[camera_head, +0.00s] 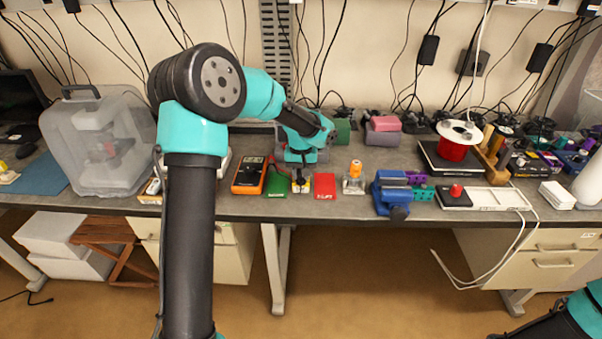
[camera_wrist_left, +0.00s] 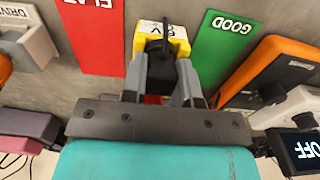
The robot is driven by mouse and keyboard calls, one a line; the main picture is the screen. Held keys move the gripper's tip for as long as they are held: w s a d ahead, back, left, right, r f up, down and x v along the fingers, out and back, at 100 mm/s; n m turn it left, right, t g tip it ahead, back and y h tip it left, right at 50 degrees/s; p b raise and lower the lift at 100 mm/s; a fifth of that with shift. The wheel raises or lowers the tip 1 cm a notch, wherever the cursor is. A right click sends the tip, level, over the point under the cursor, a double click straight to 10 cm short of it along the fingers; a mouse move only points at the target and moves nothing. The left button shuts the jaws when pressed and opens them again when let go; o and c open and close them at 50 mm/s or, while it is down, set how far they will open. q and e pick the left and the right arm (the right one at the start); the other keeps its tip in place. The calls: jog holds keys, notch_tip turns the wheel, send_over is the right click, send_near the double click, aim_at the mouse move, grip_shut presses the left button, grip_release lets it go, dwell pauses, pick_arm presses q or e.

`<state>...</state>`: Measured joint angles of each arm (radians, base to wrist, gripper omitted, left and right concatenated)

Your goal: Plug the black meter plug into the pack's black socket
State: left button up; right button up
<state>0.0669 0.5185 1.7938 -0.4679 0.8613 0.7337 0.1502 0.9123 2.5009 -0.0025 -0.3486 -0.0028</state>
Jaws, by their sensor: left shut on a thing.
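The pack (camera_wrist_left: 147,32) is yellow, with a white label ending in V. In the head view the pack (camera_head: 301,187) stands on the bench between the green and red cards. My left gripper (camera_wrist_left: 160,72) is shut on the black meter plug (camera_wrist_left: 160,66), right against the pack. The plug's black top stands up in front of the label. Whether its tip is inside the black socket is hidden. The left gripper (camera_head: 301,168) also shows above the pack in the head view. The orange meter (camera_head: 248,176) lies left of the green card. My right gripper is out of view.
The green GOOD card (camera_head: 276,182) and red FLAT card (camera_head: 325,186) flank the pack. A clear holder with an orange-topped item (camera_head: 355,178) and a blue vise (camera_head: 391,193) stand to the right.

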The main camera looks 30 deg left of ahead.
pick_arm(q)
jog(key=shift+f, duration=0.15)
jog(key=o, duration=0.9)
jog(key=shift+o, duration=0.2)
notch_tip(320, 180, up, 18)
jog(key=shift+f, duration=0.25)
jog(key=shift+f, duration=0.1)
dwell(0.4)
